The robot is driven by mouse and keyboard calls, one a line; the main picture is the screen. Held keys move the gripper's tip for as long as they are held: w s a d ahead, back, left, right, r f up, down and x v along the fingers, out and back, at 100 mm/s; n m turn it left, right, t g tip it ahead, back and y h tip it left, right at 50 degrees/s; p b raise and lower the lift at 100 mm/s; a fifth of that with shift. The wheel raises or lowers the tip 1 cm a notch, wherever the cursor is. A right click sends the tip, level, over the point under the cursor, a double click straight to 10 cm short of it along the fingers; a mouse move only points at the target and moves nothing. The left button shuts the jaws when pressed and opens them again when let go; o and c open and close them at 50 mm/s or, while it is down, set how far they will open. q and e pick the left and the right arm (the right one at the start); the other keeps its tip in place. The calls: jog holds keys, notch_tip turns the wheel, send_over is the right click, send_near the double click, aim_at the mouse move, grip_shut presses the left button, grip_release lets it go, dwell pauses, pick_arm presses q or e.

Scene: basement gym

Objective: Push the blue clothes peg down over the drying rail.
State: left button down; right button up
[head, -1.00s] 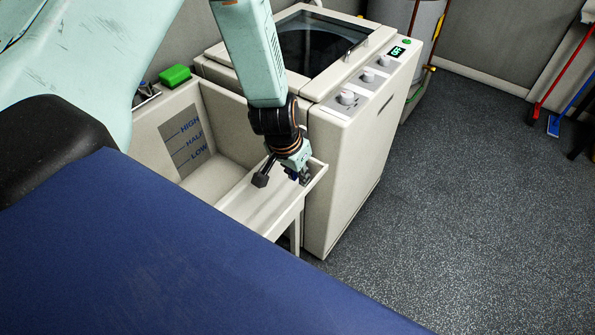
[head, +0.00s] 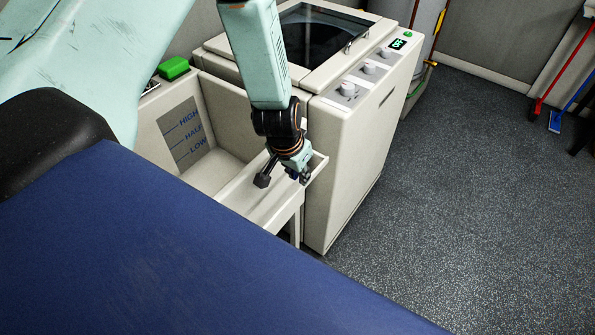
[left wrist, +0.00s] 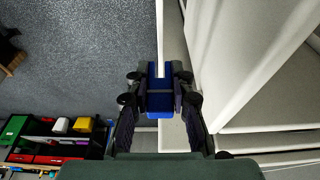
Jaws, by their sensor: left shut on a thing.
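My left gripper (head: 302,174) is at the front right corner of the cream sink (head: 212,168), by its front rim. In the left wrist view the left gripper (left wrist: 160,92) is shut on the blue clothes peg (left wrist: 159,111), one finger on each side. A narrow pale strip shows between the peg's upper prongs. I cannot tell whether this is the drying rail inside the slot or only behind it. A pale edge (left wrist: 173,40) runs beside the peg. In the head view the peg is mostly hidden by the gripper. My right gripper is not in view.
A cream washing machine (head: 345,175) stands right of the sink. A green block (head: 174,68) sits at the sink's back left. A blue padded surface (head: 180,260) fills the near side. Grey floor (head: 470,220) is clear at right.

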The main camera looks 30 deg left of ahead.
aim_at(298, 190)
pick_arm(q)
jog(key=shift+a+f+b, duration=0.15)
jog(key=shift+f+b, duration=0.45)
jog(key=shift+f, duration=0.3)
jog(key=shift+f+b, duration=0.55)
jog(key=shift+f, duration=0.05)
jog(key=shift+f+b, duration=1.15)
jog(key=shift+f, duration=0.25)
jog(key=c, duration=1.1)
grip_release()
jog(key=v, duration=1.2)
